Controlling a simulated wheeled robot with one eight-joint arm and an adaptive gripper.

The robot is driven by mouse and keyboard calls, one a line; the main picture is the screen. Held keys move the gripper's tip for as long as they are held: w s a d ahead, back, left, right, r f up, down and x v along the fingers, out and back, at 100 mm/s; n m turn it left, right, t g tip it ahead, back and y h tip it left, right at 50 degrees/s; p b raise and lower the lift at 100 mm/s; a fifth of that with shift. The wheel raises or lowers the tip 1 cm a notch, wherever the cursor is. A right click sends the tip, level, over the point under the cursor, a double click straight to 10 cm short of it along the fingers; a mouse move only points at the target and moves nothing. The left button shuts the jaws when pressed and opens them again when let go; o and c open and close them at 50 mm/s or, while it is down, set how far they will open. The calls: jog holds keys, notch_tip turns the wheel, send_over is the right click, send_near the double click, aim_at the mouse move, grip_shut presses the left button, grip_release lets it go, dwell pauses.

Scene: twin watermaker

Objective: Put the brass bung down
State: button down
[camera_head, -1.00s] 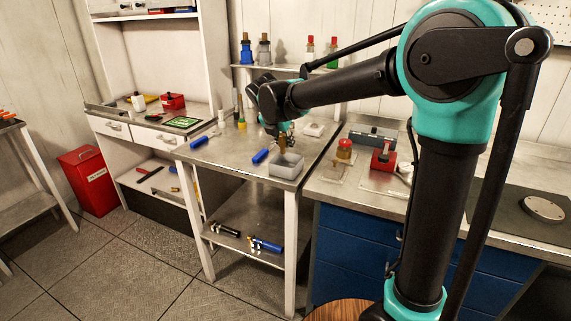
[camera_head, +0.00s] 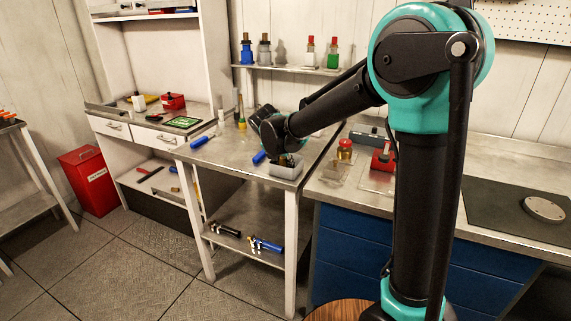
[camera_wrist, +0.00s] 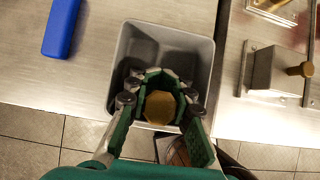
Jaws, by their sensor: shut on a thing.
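The brass bung (camera_wrist: 161,107) shows as a round brass face between my fingers in the wrist view. My gripper (camera_wrist: 158,92) is shut on it, with green-padded fingers around it. A grey open-topped bin (camera_wrist: 204,50) lies below, and the bung and fingertips are over or inside its near part; the exact height is hard to tell. In the head view my gripper (camera_head: 288,160) is down at the mouth of the grey bin (camera_head: 285,170), near the bench's front corner. The bung is hidden there.
A blue object (camera_wrist: 62,27) lies on the metal bench, left of the bin. A grey block with a brass knob (camera_wrist: 300,69) is to the right, past the gap beside the bench. The jar (camera_head: 344,149) and red block (camera_head: 382,159) stand on the right counter.

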jog(key=c, duration=1.3)
grip_release()
jog(key=shift+c, duration=0.2)
jog(key=v, duration=1.2)
